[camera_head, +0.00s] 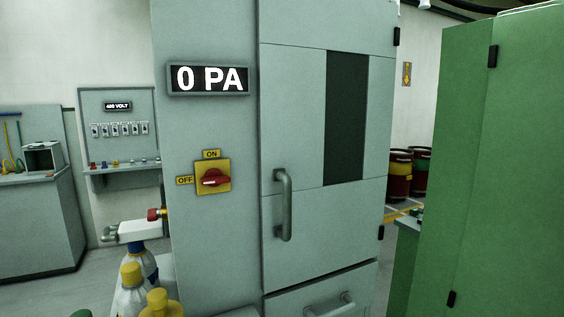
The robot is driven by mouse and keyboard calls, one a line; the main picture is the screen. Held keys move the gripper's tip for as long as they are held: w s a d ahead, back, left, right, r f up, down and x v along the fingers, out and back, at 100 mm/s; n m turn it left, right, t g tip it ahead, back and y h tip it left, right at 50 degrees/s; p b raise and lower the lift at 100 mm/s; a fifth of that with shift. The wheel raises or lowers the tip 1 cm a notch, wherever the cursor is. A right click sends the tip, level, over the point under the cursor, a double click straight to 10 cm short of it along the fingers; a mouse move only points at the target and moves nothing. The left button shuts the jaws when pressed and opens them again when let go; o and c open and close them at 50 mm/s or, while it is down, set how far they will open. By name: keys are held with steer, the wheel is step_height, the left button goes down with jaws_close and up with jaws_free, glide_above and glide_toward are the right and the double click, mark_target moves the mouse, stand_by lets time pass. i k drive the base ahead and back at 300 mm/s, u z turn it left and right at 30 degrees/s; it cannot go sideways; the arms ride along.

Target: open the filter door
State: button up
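The filter door (300,100) is the tall pale grey door on the cabinet's front, with a dark vertical panel (346,118). It looks closed, flush with the frame around it. Its vertical bar handle (284,205) is at the left edge, and hinges (396,36) show on the right edge. On the cabinet side to the left, a display (208,79) reads 0 PA. Below it a red rotary switch (213,178) on a yellow plate lies roughly horizontal, with labels ON above and OFF at left. My gripper is not in view.
A drawer front with a handle (332,306) sits below the door. A green cabinet (505,160) stands close at right. Yellow-capped bottles (132,292) stand at lower left. Drums (399,175) are behind. A workbench (40,225) is at far left.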

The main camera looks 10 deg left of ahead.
mark_target(327, 72)
steer(key=k, duration=1.4)
steer(key=u, duration=0.5)
steer(key=i, duration=1.05)
steer(key=z, duration=0.05)
